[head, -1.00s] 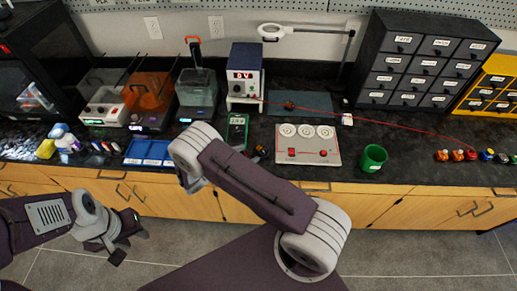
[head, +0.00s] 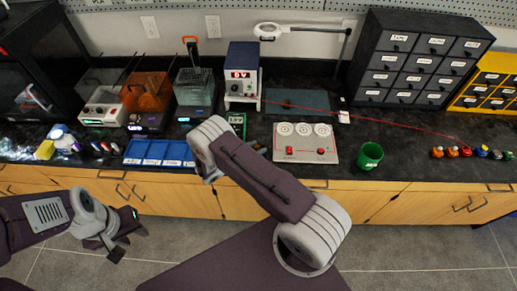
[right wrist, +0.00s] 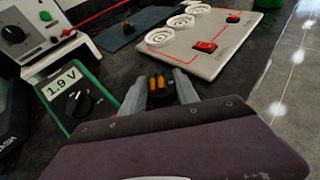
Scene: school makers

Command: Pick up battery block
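The battery block, a small dark block with orange-yellow cells (right wrist: 160,85), lies on the black bench in the right wrist view. My right gripper (right wrist: 160,80) has a finger on each side of it, apart; I cannot tell whether either finger touches it. In the head view my right forearm hides the gripper, and only a little of the block shows (head: 259,149). My left gripper (head: 115,240) hangs in front of the cabinets, far from the block; its finger opening is unclear.
A green meter (right wrist: 78,98) reading 1.9 V lies left of my right gripper. A pale circuit board (head: 306,144) with white dials lies to the right. A green cup (head: 370,156), blue tray (head: 158,152) and power supply (head: 243,75) stand on the bench. A red wire crosses the bench.

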